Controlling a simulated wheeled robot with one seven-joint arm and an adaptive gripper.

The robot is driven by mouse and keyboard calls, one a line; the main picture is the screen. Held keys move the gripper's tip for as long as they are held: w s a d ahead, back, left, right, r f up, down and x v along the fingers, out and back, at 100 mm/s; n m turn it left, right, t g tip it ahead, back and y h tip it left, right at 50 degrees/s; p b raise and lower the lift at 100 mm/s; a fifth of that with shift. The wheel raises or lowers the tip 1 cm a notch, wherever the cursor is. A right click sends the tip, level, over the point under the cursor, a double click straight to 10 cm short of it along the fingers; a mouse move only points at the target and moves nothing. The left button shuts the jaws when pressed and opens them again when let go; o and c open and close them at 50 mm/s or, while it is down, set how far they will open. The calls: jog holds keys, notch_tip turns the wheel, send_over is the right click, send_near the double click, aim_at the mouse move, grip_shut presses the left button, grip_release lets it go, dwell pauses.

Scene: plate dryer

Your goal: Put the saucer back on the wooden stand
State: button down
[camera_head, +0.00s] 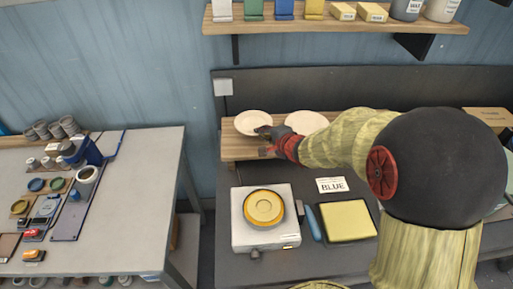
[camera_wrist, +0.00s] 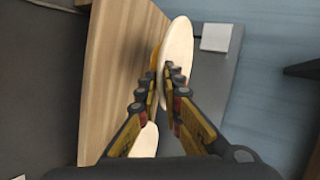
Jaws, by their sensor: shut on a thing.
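A white saucer (camera_head: 250,122) is at the left end of the wooden stand (camera_head: 232,152) at the back of the dark bench. My gripper (camera_head: 264,142) is at its near right edge. In the wrist view, the fingers (camera_wrist: 164,82) are closed on the rim of the saucer (camera_wrist: 179,45), beside the stand's wooden top (camera_wrist: 115,70). I cannot tell whether the saucer rests on the wood or is just above it. A second white dish (camera_head: 306,122) sits on the stand to the right; part of it shows below the fingers in the wrist view (camera_wrist: 146,142).
A white plate dryer (camera_head: 240,235) with a yellow disc (camera_head: 264,207) stands in front of the stand. A yellow pad (camera_head: 347,220) and a BLUE card (camera_head: 332,185) lie to its right. A shelf (camera_head: 330,27) hangs above. A cluttered grey table (camera_head: 120,235) is left.

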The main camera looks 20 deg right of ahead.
aim_at(256, 148)
jog(key=w+f, duration=0.1)
jog(key=a+f+b, duration=0.1)
jog(key=w+f, duration=0.1)
jog(key=shift+w+a+f+b, duration=0.25)
jog(key=shift+w+f+b, duration=0.05)
jog(key=shift+b, duration=0.1)
notch_tip(256, 148, down, 3)
jog(key=shift+w+f+b, duration=0.15)
jog(key=shift+f+b, duration=0.05)
jog(key=shift+b, duration=0.65)
jog(key=c, duration=2.2)
grip_release()
jog(key=shift+c, duration=0.2)
jog(key=s+d+r+n+g+h+p, duration=0.1)
jog(key=s+d+r+n+h+p, duration=0.15)
jog(key=s+r, duration=0.65)
jog(key=s+d+r+n+g+h+p, duration=0.1)
jog(key=s+d+r+n+h+p, duration=0.2)
jog(key=s+r, duration=0.55)
jog(key=s+a+r+n+g+y, duration=0.1)
jog(key=s+n, duration=0.4)
jog(key=s, duration=0.5)
jog(key=s+a+n+g+y, duration=0.2)
jog(key=s+a+n, duration=0.3)
jog(key=s, duration=0.4)
jog(key=shift+s+a+r+g+b, duration=0.35)
jog(key=shift+a+g, duration=0.2)
jog(key=shift+g, duration=0.15)
